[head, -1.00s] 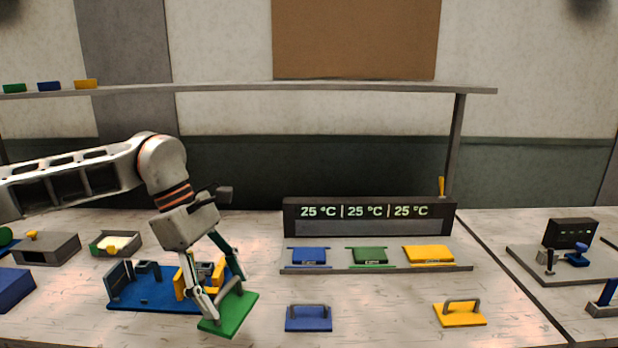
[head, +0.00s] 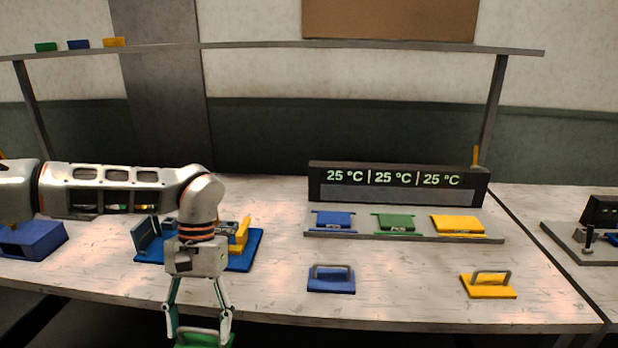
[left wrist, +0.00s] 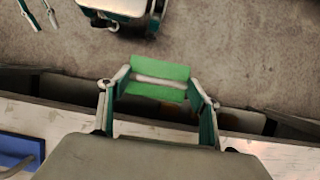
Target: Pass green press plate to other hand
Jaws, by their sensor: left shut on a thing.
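The green press plate (head: 205,343) is low in the head view, cut off by the bottom edge. My left gripper (head: 199,338) points down and is shut on its handle. In the left wrist view the green plate (left wrist: 158,67) shows with its pale handle bar between the fingertips of my left gripper (left wrist: 158,80). It hangs past the table's front edge, above the floor. My right gripper (left wrist: 45,26) is not in the head view. Its fingers show at the top left of the left wrist view, apart, with nothing visible between them.
A blue plate with a handle (head: 331,279) and a yellow one (head: 488,286) lie on the table (head: 410,296). A blue fixture (head: 243,262) stands behind my left arm. A temperature display (head: 398,185) stands behind a rack (head: 405,236) of coloured blocks.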

